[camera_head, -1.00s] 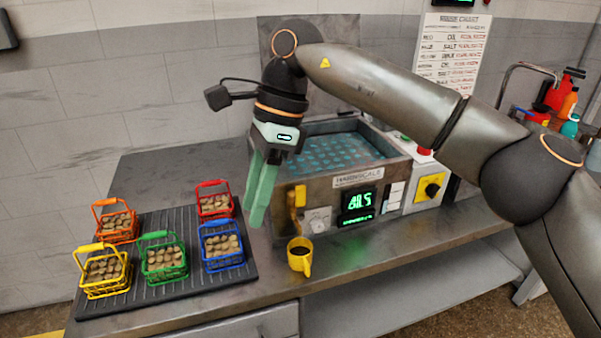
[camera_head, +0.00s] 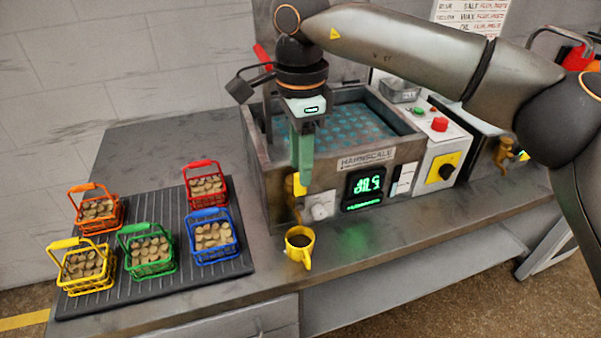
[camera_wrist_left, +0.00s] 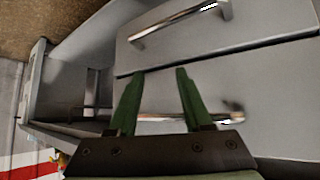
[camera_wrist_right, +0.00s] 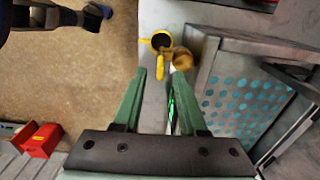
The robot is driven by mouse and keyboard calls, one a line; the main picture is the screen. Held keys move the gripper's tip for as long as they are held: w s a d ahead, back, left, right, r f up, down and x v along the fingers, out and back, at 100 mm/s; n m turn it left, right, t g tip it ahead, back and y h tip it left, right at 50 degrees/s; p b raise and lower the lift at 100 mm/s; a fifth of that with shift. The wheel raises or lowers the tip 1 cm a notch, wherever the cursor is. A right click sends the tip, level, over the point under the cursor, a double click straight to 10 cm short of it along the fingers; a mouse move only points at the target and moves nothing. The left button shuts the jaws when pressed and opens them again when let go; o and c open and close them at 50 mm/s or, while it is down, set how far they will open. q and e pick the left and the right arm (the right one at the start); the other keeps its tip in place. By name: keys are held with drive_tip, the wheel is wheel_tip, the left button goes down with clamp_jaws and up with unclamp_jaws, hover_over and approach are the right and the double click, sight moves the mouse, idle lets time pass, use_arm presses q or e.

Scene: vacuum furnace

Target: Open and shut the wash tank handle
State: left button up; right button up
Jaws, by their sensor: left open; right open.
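The wash tank (camera_head: 345,191) is a grey metal box with teal perforated inside, standing on the counter. Its handle (camera_head: 299,187), yellow above brass, is at the left of its front face. My right gripper (camera_head: 303,179) points down, open and empty, at the handle's upper end; the fingers partly cover it. Contact cannot be told. My left gripper (camera_wrist_left: 158,72) is open and empty, facing grey drawers.
A yellow mug (camera_head: 300,243) of dark liquid stands on the counter close below the handle. Several coloured baskets of brown pieces stand on a ribbed black mat (camera_head: 180,281) at left. A control box (camera_head: 438,165) adjoins the tank's right side. Drawer pulls (camera_wrist_left: 180,22) front the left gripper.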

sight(300, 192)
drive_tip(key=shift+f, duration=1.4)
drive_tip(key=shift+c, duration=0.3)
clamp_jaws()
